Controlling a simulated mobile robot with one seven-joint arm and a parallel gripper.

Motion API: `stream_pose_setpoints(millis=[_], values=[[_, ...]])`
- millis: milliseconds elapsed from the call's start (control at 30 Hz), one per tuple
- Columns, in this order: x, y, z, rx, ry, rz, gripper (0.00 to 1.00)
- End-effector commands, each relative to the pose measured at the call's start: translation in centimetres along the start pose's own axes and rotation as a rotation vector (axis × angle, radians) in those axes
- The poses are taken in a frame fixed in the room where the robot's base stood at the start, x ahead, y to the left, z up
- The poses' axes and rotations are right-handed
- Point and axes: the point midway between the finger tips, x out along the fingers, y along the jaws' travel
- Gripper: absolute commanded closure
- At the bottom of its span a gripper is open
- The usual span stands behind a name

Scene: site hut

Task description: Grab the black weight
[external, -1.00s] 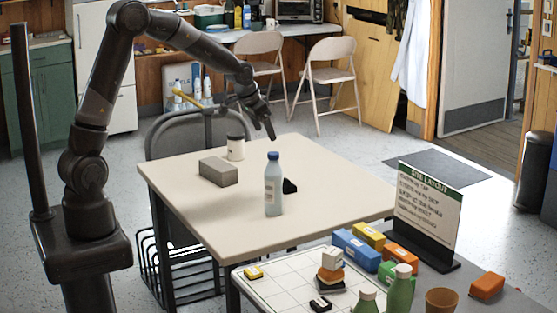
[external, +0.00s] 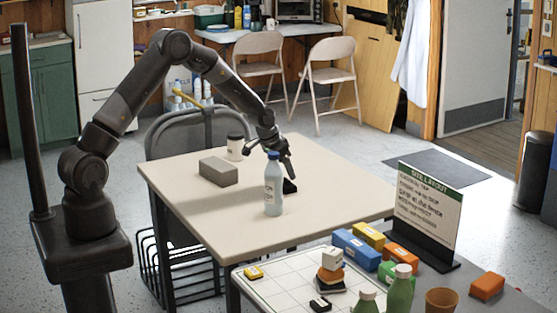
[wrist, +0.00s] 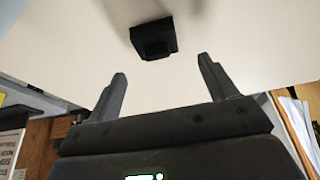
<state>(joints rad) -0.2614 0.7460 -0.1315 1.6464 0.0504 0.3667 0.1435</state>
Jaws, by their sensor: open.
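The black weight (wrist: 153,38) lies on the beige table and shows in the wrist view ahead of my fingertips, between their lines. In the external view the black weight (external: 290,187) is partly hidden behind a blue-grey bottle (external: 273,190). My gripper (external: 284,168) is above the weight, near the bottle's cap in the picture. In the wrist view my gripper (wrist: 162,70) has its two fingers spread wide with nothing between them. The fingers are apart from the weight.
The beige table (external: 225,225) also holds a grey block (external: 218,172) and a white jar with a dark lid (external: 235,147). The table's right part is clear. A second table in front holds a sign (external: 428,215), coloured blocks and green bottles.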

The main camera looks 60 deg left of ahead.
Motion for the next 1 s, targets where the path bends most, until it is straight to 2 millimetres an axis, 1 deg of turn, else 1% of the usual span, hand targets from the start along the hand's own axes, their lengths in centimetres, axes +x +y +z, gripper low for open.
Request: stream_pose_setpoints(millis=[133,267,400,500,700,767,1000], values=[[1.4,0.1,0.3,0.000,-0.003,0.001,0.22],[3.4,0.3,0.8,0.001,-0.003,0.001,0.22],[4.8,0.2,0.6,0.001,-0.001,0.001,0.22],[5.3,0.2,0.6,0.001,0.000,0.001,0.22],[5.3,0.2,0.6,0.000,0.000,0.000,0.22],[5.3,0.2,0.6,0.000,0.000,0.000,0.25],[5.3,0.2,0.6,0.000,0.000,0.000,0.45]])
